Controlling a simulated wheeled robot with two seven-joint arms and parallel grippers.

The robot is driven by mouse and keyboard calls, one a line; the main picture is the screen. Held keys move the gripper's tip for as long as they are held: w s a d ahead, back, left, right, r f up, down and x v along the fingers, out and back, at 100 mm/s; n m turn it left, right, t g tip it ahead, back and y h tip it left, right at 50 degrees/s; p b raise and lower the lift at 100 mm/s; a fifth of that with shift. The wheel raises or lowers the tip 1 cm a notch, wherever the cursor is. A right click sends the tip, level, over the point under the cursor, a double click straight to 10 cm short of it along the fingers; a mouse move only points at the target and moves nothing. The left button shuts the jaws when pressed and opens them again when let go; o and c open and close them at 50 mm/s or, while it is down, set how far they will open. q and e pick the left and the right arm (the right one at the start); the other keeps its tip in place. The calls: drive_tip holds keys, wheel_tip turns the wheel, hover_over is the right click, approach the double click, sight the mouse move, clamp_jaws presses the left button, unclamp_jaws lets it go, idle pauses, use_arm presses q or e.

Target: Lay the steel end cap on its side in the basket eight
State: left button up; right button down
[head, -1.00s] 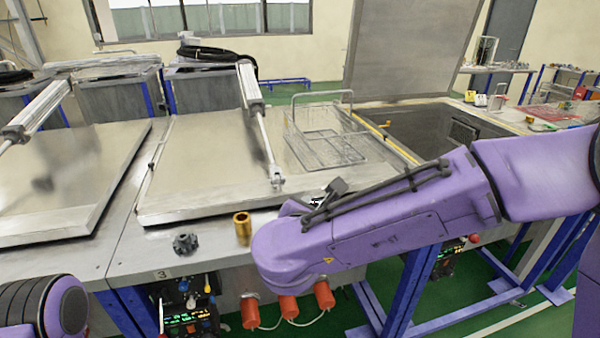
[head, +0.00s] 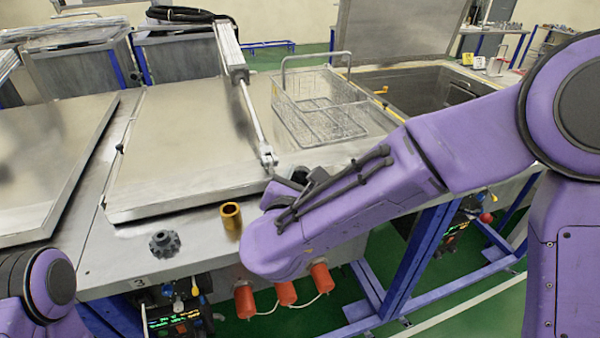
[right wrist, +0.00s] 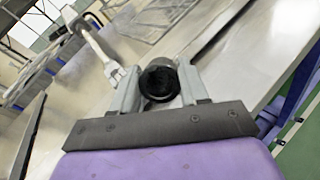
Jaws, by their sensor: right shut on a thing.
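In the right wrist view, my right gripper (right wrist: 158,88) is shut on a dark, round, hollow part, which I take for the steel end cap (right wrist: 160,82); its open round end faces the camera. In the head view, my right gripper (head: 297,178) is mostly hidden behind my purple forearm, near the front edge of the metal lid, and the held part cannot be made out clearly. My left gripper is out of view.
A brass cylinder (head: 230,217) and a dark toothed part (head: 163,243) stand on the bench's front strip. A pneumatic cylinder (head: 233,60) slants down to the lid (head: 170,150) left of the basket. An open tank (head: 430,100) is at the right.

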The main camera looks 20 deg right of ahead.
drive_tip(key=shift+f+b, duration=2.75)
drive_tip(key=shift+f, duration=0.35)
drive_tip(key=shift+r, duration=0.1)
drive_tip(key=shift+c, duration=2.4)
unclamp_jaws()
